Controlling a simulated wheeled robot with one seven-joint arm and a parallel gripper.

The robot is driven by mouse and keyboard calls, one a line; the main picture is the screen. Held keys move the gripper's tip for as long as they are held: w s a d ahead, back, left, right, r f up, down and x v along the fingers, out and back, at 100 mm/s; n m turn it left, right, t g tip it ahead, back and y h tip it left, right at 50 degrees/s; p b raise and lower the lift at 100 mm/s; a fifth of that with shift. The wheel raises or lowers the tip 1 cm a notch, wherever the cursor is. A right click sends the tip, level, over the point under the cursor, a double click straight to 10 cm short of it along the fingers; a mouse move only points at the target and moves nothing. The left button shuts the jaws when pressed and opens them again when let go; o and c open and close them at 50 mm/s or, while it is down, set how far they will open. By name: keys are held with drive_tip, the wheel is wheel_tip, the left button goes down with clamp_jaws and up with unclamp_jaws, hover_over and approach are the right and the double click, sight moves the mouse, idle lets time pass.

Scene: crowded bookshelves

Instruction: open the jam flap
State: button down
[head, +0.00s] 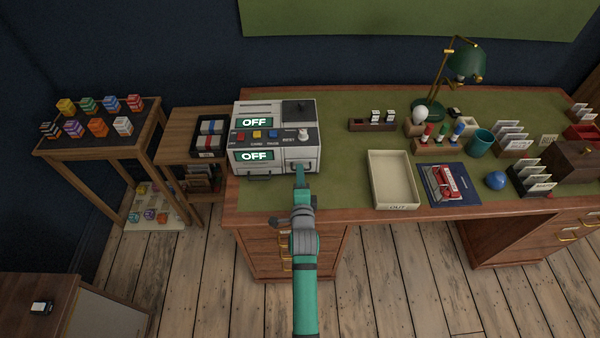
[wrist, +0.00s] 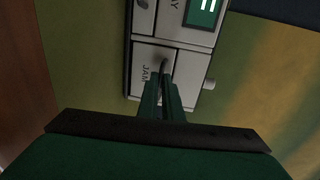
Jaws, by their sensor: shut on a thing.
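The jam flap (wrist: 147,60) is a pale grey panel marked JAM on the front of a white and grey machine (head: 248,123). The machine stands on the left end of the green-topped desk and shows two OFF displays. In the wrist view the flap appears closed, level with the panel around it. My gripper (wrist: 168,88) is shut on the flap's handle (wrist: 163,62), a grey bar at the flap's edge. In the head view my gripper (head: 300,168) reaches the machine's lower right front, and it hides part of the flap.
A cream OUT tray (head: 392,205) lies to the right of my arm on the desk (head: 340,180). A low wooden side table (head: 172,150) stands left of the machine. Bare desk surface lies between machine and tray.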

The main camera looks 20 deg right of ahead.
drive_tip(key=shift+s+a+f+t, duration=0.1)
drive_tip(key=shift+s+f+t, duration=0.1)
drive_tip(key=shift+t, duration=0.1)
drive_tip(key=c, duration=1.9)
unclamp_jaws()
drive_tip(key=shift+c, duration=0.2)
drive_tip(key=v, duration=1.1)
drive_tip(key=shift+w, duration=0.1)
